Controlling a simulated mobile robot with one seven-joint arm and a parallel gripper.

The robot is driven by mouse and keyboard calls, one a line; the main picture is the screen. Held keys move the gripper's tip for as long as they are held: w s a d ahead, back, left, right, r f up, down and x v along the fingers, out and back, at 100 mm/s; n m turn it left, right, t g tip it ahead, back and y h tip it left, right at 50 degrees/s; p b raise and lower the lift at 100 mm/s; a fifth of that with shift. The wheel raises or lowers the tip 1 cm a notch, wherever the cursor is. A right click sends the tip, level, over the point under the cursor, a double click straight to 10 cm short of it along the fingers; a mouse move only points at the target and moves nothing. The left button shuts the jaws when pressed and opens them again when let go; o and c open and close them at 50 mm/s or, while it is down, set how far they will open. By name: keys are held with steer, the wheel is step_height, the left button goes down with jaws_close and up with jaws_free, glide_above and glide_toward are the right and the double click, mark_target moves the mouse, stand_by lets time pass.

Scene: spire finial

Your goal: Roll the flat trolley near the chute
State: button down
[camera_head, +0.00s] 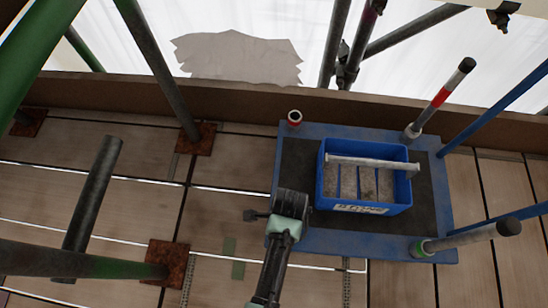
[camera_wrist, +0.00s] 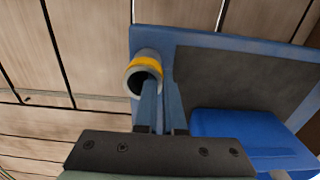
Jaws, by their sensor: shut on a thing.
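The flat trolley (camera_head: 300,155) is a blue platform with a dark mat, standing on the plank deck. It also shows in the wrist view (camera_wrist: 235,43). A blue divided crate (camera_head: 362,205) with a grey bar handle sits on it. My gripper (camera_head: 285,225) is at the trolley's near left corner in the head view. In the wrist view my gripper (camera_wrist: 160,105) is shut at the wall of a grey corner socket with a yellow ring (camera_wrist: 144,70). My wrist hides this socket in the head view. I cannot make out a chute.
Other corners carry a red-ringed socket (camera_head: 294,118), a red-and-white post (camera_head: 440,95) and a green-ringed post (camera_head: 465,238). Scaffold tubes stand on rusty base plates (camera_head: 195,139) to the left. A brown toe board (camera_head: 240,102) runs behind. Bare planks lie left of the trolley.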

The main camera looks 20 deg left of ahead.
steer(key=shift+w+d+p, duration=0.1)
steer(key=shift+w+d, duration=0.3)
steer(key=shift+d, duration=1.1)
steer(key=shift+w+d+p, duration=0.15)
steer(key=shift+w+d, duration=0.2)
steer(key=shift+d, duration=1.2)
steer(key=shift+w+d+p, duration=0.1)
steer(key=shift+w+d, duration=0.3)
steer(key=shift+d, duration=1.1)
steer(key=d, duration=0.2)
steer(key=w+d, duration=0.1)
steer(key=d, duration=0.2)
steer(key=shift+w+d+b, duration=0.3)
steer(key=shift+w, duration=0.05)
steer(key=b, duration=0.3)
glide_above(379, 242)
steer(key=a, duration=0.2)
steer(key=shift+s+d+f, duration=0.1)
steer(key=shift+s+f, duration=0.05)
steer(key=shift+s, duration=0.05)
steer(key=shift+w+d+b, duration=0.25)
steer(key=shift+d+b, duration=0.3)
steer(key=shift+d, duration=0.35)
